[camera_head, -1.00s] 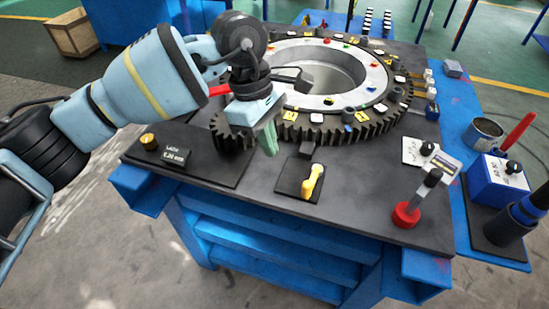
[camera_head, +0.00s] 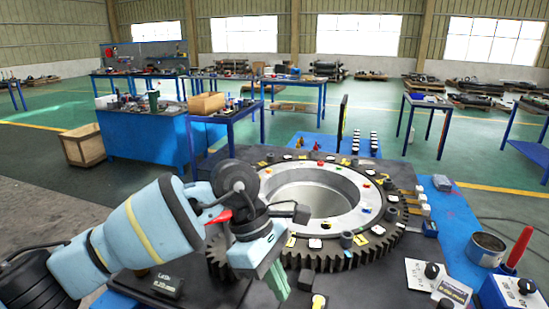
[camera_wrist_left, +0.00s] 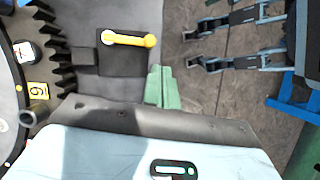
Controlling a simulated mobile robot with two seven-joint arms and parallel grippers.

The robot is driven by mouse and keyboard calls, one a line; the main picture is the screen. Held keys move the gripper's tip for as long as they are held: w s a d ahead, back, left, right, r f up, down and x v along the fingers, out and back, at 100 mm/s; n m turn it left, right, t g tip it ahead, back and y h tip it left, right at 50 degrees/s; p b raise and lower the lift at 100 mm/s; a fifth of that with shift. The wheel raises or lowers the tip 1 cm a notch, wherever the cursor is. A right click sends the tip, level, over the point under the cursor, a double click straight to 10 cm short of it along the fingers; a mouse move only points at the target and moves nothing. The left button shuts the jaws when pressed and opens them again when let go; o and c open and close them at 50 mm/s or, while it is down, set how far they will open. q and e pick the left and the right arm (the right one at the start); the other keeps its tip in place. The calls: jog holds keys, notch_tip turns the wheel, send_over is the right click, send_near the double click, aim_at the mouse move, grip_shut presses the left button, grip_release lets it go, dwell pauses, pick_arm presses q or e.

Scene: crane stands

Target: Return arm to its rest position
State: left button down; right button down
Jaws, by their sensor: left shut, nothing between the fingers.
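My left arm comes in from the left in the head view. My left gripper (camera_head: 277,281) has green fingers, is shut and empty, and points down in front of the gear's toothed edge. In the left wrist view the shut fingers (camera_wrist_left: 160,88) show beside a yellow lever (camera_wrist_left: 128,39) on a black plate, apart from it. The lever (camera_head: 318,302) is at the bottom edge of the head view, right of the fingers. My right gripper is not seen in the head view.
The large toothed ring (camera_head: 345,240) sits on the dark bench top. A steel cup (camera_head: 486,249) and a red-handled tool (camera_head: 520,246) stand at right. A wooden crate (camera_head: 83,146) and blue tables are behind. Open floor lies between.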

pick_arm(q)
jog(key=s+d+n+g+h+p, duration=0.1)
jog(key=s+d+n+g+h, duration=0.3)
jog(key=s+d+n+h, duration=0.6)
jog(key=w+a+f+n+t+y+p, duration=0.1)
jog(key=a+f+n+t, duration=0.6)
jog(key=n, duration=0.5)
jog(key=w+a+f+n+t+y, duration=0.1)
jog(key=a+f+n+t+y, duration=0.2)
jog(key=n+t, duration=0.75)
jog(key=w+a+f+n+t+p, duration=0.1)
jog(key=a+f+n+t, duration=0.5)
jog(key=n, duration=0.7)
jog(key=s+a+f+n+g+y, duration=0.4)
jog(key=s+a+f+n, duration=0.2)
jog(key=s, duration=0.5)
jog(key=s+a+f+n+g+y+p, duration=0.1)
jog(key=s+a+f+n+g+y, duration=0.3)
jog(key=s+a+f, duration=0.4)
jog(key=s+f+n, duration=0.1)
jog(key=s+f, duration=0.2)
jog(key=shift+s+a+f+n, duration=0.15)
jog(key=shift+a+f+n, duration=0.15)
jog(key=shift+n, duration=0.05)
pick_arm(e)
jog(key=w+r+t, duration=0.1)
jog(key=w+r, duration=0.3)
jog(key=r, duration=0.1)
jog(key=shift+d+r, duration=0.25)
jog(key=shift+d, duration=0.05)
